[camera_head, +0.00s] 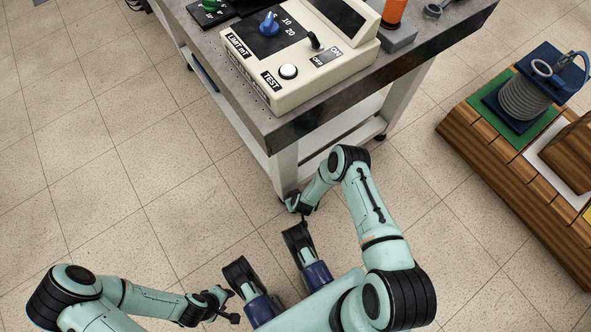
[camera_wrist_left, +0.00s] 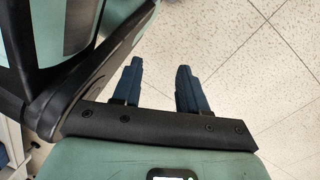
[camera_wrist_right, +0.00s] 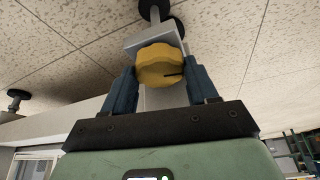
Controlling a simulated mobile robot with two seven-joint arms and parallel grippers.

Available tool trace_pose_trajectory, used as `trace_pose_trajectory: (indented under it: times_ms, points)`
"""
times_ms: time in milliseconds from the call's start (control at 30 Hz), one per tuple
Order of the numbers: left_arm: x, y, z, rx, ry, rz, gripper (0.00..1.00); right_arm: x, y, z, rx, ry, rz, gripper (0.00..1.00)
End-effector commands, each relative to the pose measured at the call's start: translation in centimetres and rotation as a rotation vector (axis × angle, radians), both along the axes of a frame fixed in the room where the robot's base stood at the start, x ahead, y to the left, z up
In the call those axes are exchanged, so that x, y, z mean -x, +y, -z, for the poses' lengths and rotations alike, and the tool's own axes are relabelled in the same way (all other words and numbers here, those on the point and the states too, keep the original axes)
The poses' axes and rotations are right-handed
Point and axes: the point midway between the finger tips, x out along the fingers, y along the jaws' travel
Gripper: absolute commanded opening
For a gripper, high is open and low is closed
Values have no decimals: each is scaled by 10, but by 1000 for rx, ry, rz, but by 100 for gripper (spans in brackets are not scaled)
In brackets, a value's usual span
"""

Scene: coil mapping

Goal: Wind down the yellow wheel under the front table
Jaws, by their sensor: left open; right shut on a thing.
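The yellow wheel (camera_wrist_right: 158,63) shows in the right wrist view, beside a grey metal bracket at the foot of a table leg. It has a ribbed rim and a dark mark on its face. My right gripper (camera_wrist_right: 160,74) is shut on it, one dark blue finger on each side. In the head view my right gripper (camera_head: 300,204) is low at the near leg of the front table (camera_head: 284,168), and the wheel is hidden there. My left gripper (camera_head: 228,302) is open and empty above the floor; its spread fingers (camera_wrist_left: 160,70) show in the left wrist view.
On the table stands a cream control box (camera_head: 285,95) with a blue knob and switches. At right a wooden pallet (camera_head: 470,136) carries a grey coil (camera_head: 525,98) on a green mat. The floor left of the table is clear.

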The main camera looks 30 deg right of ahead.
Motion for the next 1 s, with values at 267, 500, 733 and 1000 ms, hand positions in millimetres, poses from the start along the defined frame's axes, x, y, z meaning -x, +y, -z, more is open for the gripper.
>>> trace_pose_trajectory:
  times_ms: [267,500,733,1000]
  points:
    - [-2,0,-1,-1,-6,1,43,0,0,0,1,-1,46,28]
    - [-1,0,0,-1,-5,0,43,0,0,0,1,-1,43,84]
    - [-1,0,-1,-1,-5,0,43,0,0,0,0,-1,42,84]
    - [-27,-3,-21,-6,-91,7,43,6,1,-16,0,-1,41,84]
